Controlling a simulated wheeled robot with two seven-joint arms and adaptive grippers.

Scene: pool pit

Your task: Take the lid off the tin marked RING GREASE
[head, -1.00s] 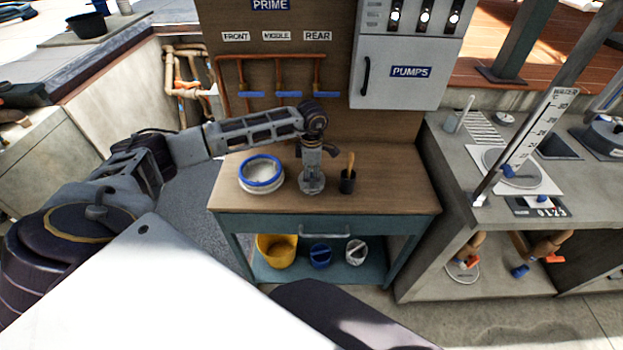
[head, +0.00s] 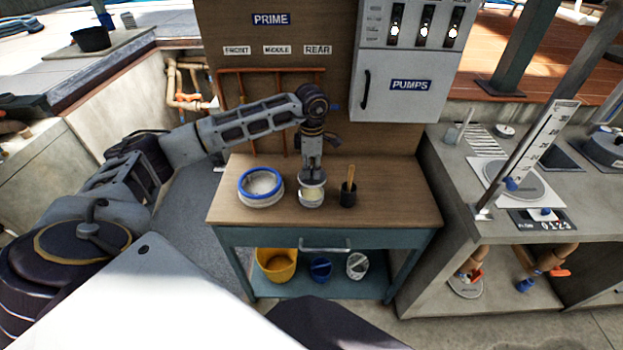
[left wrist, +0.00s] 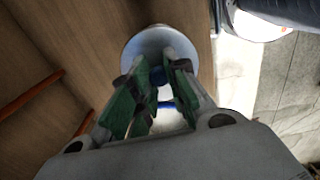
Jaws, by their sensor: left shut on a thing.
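A small pale tin (head: 311,197) stands upright on the wooden bench top, near its middle. Its label is too small to read. My left gripper (head: 312,178) points straight down onto the top of the tin and is shut on its lid. In the left wrist view, the lid (left wrist: 148,47) is a pale disc beyond the green-padded fingers (left wrist: 157,92), with a blue part between them. The gripper hides much of the lid; I see no clear gap between lid and tin. My right gripper is not in view.
A dark cup (head: 348,197) with a wooden-handled tool stands close on the right. Pipes (head: 270,72) and a backboard rise behind. The front of the bench top (head: 320,220) is clear.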

